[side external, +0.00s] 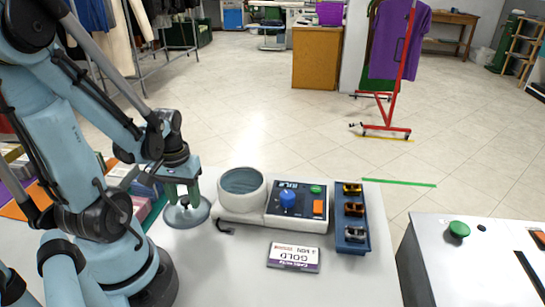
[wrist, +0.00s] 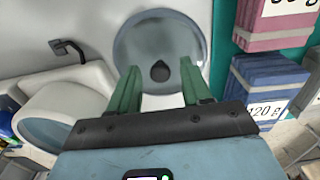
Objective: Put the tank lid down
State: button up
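The tank lid (side external: 187,213) is a round grey-blue disc that appears to lie flat on the white counter, left of the tank. In the wrist view the lid (wrist: 187,38) shows a dark knob (wrist: 160,71) at its centre. My gripper (side external: 182,196) is just above the lid. In the wrist view the green fingers of my gripper (wrist: 159,67) stand apart, one on each side of the knob, with gaps between. The tank (side external: 242,190) is white, round and uncovered, with blue-grey inside; it also shows in the wrist view (wrist: 62,115).
A control panel (side external: 298,204) with a blue knob adjoins the tank. A blue tray (side external: 351,218) holds small clips. A GOLD card (side external: 293,257) lies in front. Paper stacks (wrist: 262,80) stand close beside the lid. The front counter has bare room.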

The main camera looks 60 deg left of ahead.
aim_at(185, 200)
jog(key=shift+r, duration=0.1)
jog(key=shift+r, duration=6)
jog(key=w+d+m+t, duration=0.7)
jog(key=w+d+m, duration=0.2)
jog(key=w+d, duration=0.3)
jog(key=d, duration=0.3)
jog(key=shift+w, duration=0.4)
